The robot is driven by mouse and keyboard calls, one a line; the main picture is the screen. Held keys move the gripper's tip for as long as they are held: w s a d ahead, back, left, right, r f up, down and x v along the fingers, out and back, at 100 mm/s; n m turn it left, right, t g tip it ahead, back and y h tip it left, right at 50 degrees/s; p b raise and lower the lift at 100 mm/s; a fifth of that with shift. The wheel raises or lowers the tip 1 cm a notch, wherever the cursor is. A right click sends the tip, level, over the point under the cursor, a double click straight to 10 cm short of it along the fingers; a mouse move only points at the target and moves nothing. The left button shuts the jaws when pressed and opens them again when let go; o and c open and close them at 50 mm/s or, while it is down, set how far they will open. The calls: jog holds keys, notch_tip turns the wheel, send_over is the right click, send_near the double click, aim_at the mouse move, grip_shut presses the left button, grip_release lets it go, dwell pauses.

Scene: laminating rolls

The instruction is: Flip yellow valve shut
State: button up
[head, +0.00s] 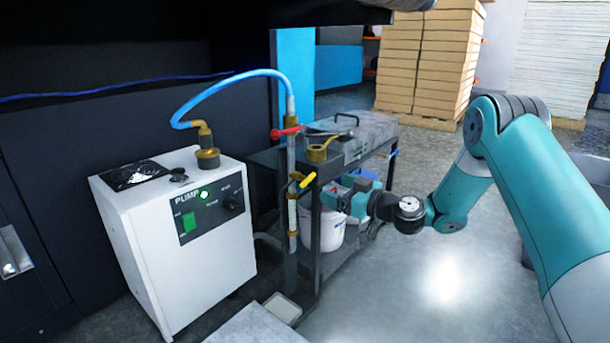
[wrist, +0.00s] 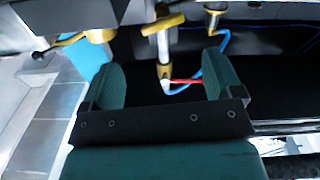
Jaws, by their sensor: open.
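The yellow valve handle (head: 308,180) sits on the lower part of the upright pipe (head: 291,160) beside the white pump, tilted up to the right. In the wrist view the yellow handle (wrist: 163,24) shows beyond the fingertips, roughly centred between them. My gripper (head: 330,199) is just right of the handle and slightly below it in the picture. In the wrist view my gripper (wrist: 162,62) is open, with its two green fingers apart and nothing held. I cannot tell whether a finger touches the handle.
A red valve handle (head: 285,132) is higher on the same pipe, with a blue hose (head: 235,78) looping to the white pump (head: 185,230). A dark cart (head: 345,262) with a brass pot (head: 317,153) and a white bucket (head: 330,232) stands close behind. Floor at right is open.

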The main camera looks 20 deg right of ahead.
aim_at(311, 180)
jog(key=b+x, duration=0.2)
jog(key=x, duration=0.9)
jog(key=shift+w+a+f, duration=0.1)
jog(key=shift+w, duration=0.05)
